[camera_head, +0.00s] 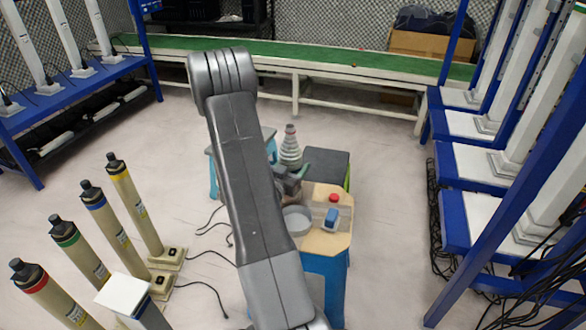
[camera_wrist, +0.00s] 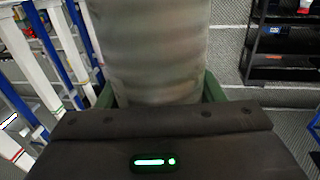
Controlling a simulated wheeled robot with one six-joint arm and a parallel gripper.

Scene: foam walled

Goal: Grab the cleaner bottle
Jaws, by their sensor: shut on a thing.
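My gripper (camera_wrist: 158,95) is shut on a wide, rounded grey-beige body with faint bands, which I take to be the cleaner bottle (camera_wrist: 150,50). Its green fingers lie at both sides of it in the wrist view; its top is cut off by the frame. In the head view my gripper (camera_head: 291,178) is partly hidden behind my arm. Just beyond it shows a grey, ringed, tapering thing with a reddish top (camera_head: 290,148), upright; it seems to be the same bottle, but I cannot tell for sure.
A wooden-topped table with blue sides (camera_head: 322,243) holds a round grey dish (camera_head: 297,219), a blue item (camera_head: 331,217) and a red item (camera_head: 334,197). A dark stool (camera_head: 328,166) stands behind. Posts stand at left, blue racks on both sides. Cables cross the floor.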

